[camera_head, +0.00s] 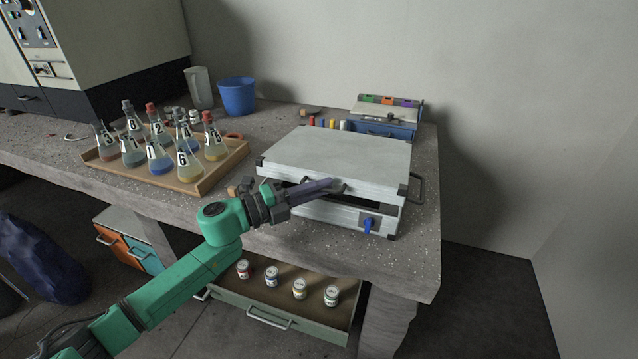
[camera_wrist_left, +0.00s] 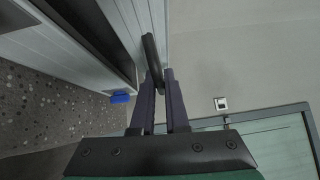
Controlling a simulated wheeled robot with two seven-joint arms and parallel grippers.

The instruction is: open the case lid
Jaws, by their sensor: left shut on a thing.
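The case is a pale metal box with dark corners on the bench. Its lid (camera_head: 335,155) is slightly raised at the front, with a dark gap above the base (camera_head: 335,213). A blue latch (camera_head: 369,224) is on the front of the base; a blue part also shows in the left wrist view (camera_wrist_left: 121,98). My left gripper (camera_head: 338,186) is at the lid's front edge. In the left wrist view its fingers (camera_wrist_left: 161,78) are shut on a dark lid handle (camera_wrist_left: 152,58), partly hidden by the fingers. My right gripper is not in view.
A tray (camera_head: 205,184) of numbered flasks stands left of the case. A blue bucket (camera_head: 237,96) and a blue box (camera_head: 385,125) are behind. Below, an open drawer (camera_head: 285,318) holds several small jars. A narrow strip of bench is free at the right.

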